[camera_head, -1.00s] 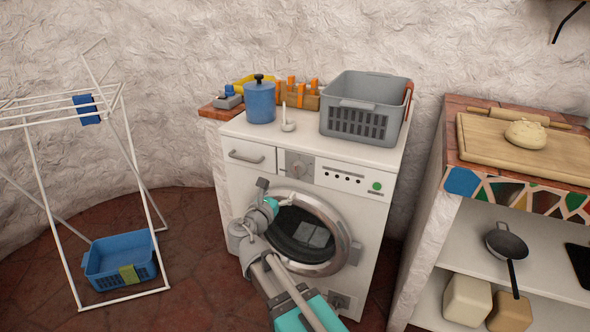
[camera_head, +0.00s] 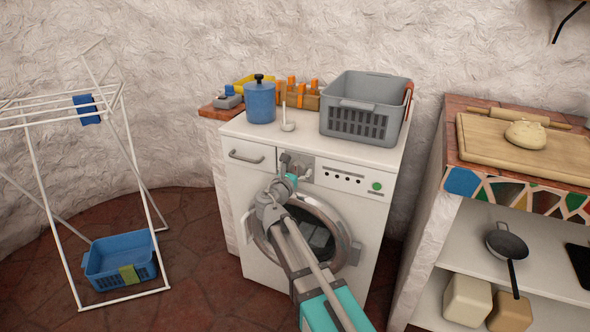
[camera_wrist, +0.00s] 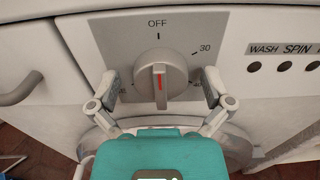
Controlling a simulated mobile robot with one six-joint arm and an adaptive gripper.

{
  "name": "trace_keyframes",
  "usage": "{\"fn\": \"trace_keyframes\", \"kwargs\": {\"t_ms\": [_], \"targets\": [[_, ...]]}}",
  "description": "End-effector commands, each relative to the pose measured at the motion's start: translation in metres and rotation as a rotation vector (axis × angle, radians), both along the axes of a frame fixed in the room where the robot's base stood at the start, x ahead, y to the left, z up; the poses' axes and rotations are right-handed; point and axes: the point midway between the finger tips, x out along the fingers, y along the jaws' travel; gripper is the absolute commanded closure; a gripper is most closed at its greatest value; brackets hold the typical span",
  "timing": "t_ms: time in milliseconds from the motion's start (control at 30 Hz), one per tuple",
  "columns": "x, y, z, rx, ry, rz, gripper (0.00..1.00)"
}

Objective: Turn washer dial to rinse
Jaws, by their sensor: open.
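The white washer (camera_head: 375,215) stands in the middle of the head view. In the head view my gripper (camera_head: 295,163) covers most of the dial.
Right of the dial, a panel with dark round spots (camera_wrist: 285,66) reads "WASH", "SPIN" and a cut-off word. A drawer handle (camera_wrist: 20,87) is at the left. A grey basket (camera_head: 360,122) and a blue pot (camera_head: 261,103) stand on top of the washer.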

Motion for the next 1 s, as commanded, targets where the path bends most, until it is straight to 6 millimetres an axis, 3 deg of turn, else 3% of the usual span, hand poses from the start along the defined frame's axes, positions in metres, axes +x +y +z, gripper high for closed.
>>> {"fn": "trace_keyframes", "kwargs": {"t_ms": [367, 767, 800, 1000], "targets": [[0.0022, -0.0006, 0.0, 0.0, 0.0, 0.001, 0.02], [0.0022, -0.0003, 0.0, 0.0, 0.0, 0.001, 0.76], [0.0028, 0.0085, 0.0, 0.0, 0.0, 0.004, 0.77], [0.0019, 0.0041, 0.0001, 0.011, -0.004, 0.008, 0.77]]}}
